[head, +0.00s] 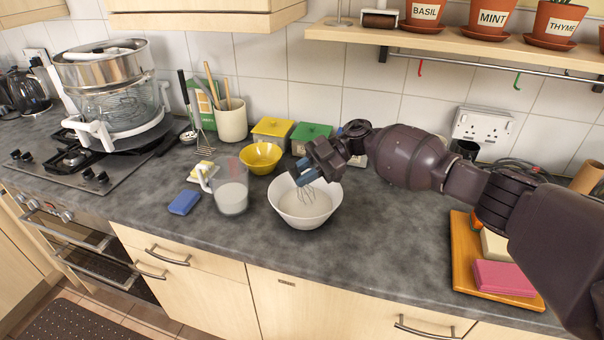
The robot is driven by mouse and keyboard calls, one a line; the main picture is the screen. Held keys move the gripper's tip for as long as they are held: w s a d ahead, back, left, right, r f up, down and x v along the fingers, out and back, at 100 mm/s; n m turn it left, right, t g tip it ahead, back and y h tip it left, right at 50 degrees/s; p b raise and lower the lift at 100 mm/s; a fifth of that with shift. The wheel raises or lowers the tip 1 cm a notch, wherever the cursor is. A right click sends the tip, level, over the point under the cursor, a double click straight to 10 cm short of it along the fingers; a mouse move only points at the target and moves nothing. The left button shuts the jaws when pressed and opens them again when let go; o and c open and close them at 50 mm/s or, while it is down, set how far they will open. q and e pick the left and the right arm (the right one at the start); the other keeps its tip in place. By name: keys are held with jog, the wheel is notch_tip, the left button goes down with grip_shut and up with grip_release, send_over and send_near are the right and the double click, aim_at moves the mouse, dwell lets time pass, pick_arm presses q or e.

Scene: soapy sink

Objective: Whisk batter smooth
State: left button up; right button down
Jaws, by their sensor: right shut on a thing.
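A white bowl (305,211) stands on the grey worktop, with pale batter (303,202) in its bottom. My right gripper (322,166) is above the bowl's back right rim, shut on a whisk (307,194). The whisk's wires point down into the bowl; its handle is mostly hidden by the gripper. I cannot tell how deep the wire tips are in the batter. My left gripper is not in view.
Left of the bowl stand a jug (231,196) of white liquid, a blue sponge (184,202) and a yellow bowl (261,157). A wooden board (464,262) with a pink block lies at the right. The worktop right of the bowl is clear.

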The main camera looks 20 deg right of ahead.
aim_at(294, 166)
jog(key=shift+s+a+r+p, duration=0.25)
jog(key=shift+s+r+p, duration=0.1)
jog(key=shift+r+p, duration=0.35)
jog(key=shift+s+a+r, duration=0.25)
jog(key=shift+s+r, duration=0.15)
jog(key=shift+r, duration=0.3)
jog(key=shift+s+a+r, duration=0.3)
jog(key=shift+s+r, duration=0.15)
jog(key=shift+r, duration=0.45)
jog(key=shift+s+a+r, duration=0.3)
jog(key=shift+s+r, duration=0.2)
jog(key=shift+r, duration=0.35)
jog(key=shift+s+a+r, duration=0.3)
jog(key=shift+s+r, duration=0.15)
jog(key=shift+r, duration=0.45)
jog(key=shift+r, duration=2.5)
